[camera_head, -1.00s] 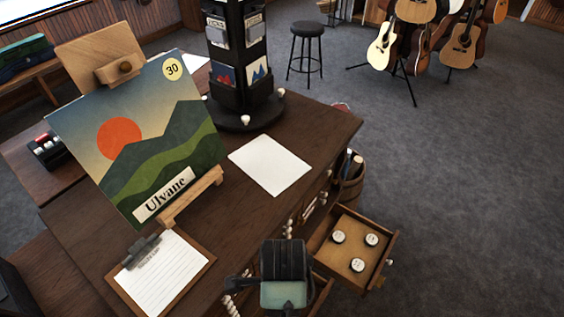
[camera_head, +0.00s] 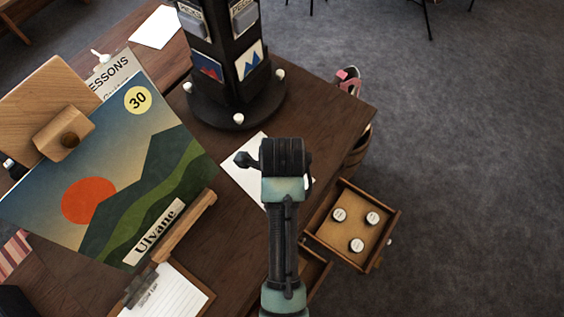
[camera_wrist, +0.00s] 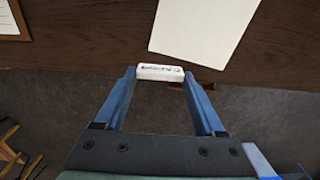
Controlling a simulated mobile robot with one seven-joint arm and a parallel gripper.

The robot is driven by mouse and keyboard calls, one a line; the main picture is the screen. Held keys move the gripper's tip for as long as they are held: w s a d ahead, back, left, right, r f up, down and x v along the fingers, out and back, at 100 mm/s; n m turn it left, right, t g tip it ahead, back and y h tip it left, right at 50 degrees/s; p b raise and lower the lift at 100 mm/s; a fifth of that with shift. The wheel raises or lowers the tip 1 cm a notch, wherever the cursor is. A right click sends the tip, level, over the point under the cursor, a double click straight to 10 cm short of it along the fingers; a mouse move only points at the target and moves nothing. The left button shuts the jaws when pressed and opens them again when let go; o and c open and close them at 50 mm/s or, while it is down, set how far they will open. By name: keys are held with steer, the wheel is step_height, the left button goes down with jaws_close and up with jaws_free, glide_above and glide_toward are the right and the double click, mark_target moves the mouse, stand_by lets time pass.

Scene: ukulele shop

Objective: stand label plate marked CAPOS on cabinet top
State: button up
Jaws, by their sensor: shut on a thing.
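My gripper (camera_wrist: 160,78) is shut on a small white label plate (camera_wrist: 160,71). The plate lies crosswise between the tips of the blue fingers, and its dark lettering appears upside down and is hard to read. In the wrist view the plate overlaps the edge of the dark wooden cabinet top (camera_wrist: 95,40); I cannot tell its height above it. In the head view my arm reaches over the near part of the cabinet top (camera_head: 335,105), and the wrist hides the fingers and the plate.
A white sheet (camera_head: 240,178) lies on the top, partly behind my wrist. A painting on an easel (camera_head: 120,185), a clipboard (camera_head: 180,295) and a dark rotating display stand (camera_head: 225,80) take up other parts. An open drawer (camera_head: 347,245) with three round white-topped items juts out at right.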

steer(key=shift+w, duration=0.15)
steer(key=shift+f, duration=0.1)
steer(key=shift+s+f, duration=0.35)
steer(key=shift+f, duration=0.4)
steer(key=shift+w+f, duration=0.1)
steer(key=shift+f, duration=1.85)
steer(key=shift+f+b, duration=0.3)
steer(key=shift+f, duration=0.3)
steer(key=o, duration=1.3)
